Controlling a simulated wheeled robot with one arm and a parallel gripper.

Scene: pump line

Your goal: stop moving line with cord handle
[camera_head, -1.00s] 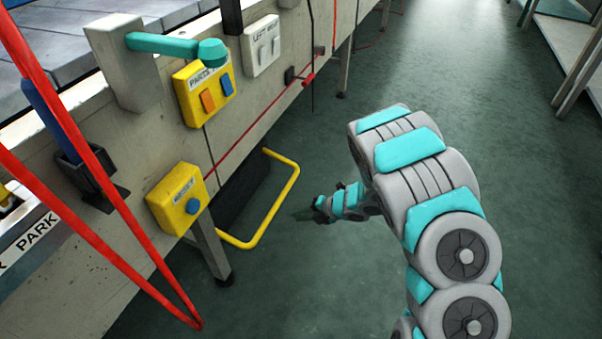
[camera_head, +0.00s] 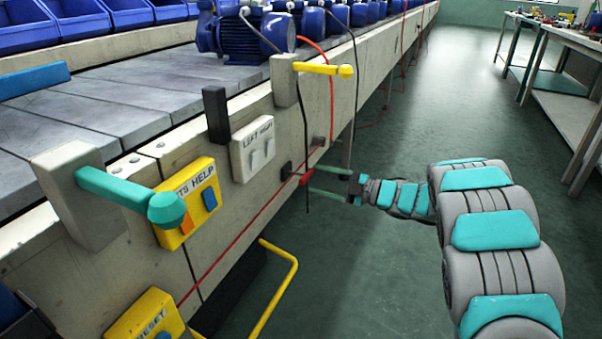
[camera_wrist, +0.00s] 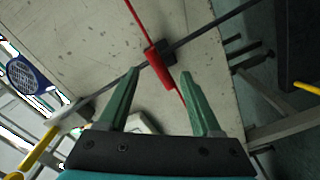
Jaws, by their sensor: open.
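The red cord handle (camera_head: 306,178) sits on a taut red cord (camera_head: 245,232) along the side of the conveyor line, by a small dark bracket. My gripper (camera_head: 312,179) is open, its green fingers reaching the handle from the right. In the wrist view the handle (camera_wrist: 159,68) shows between the open fingertips of my gripper (camera_wrist: 160,74), with a gap on each side. I cannot tell how deep it lies between them. Blue pumps (camera_head: 255,38) stand on the line.
A thin black cable (camera_head: 306,130) hangs close to the handle. Beside it are the white light switch box (camera_head: 253,148), a yellow help box (camera_head: 188,204), a yellow lever (camera_head: 318,69) and a teal lever (camera_head: 125,192). A yellow bar (camera_head: 281,294) juts out low.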

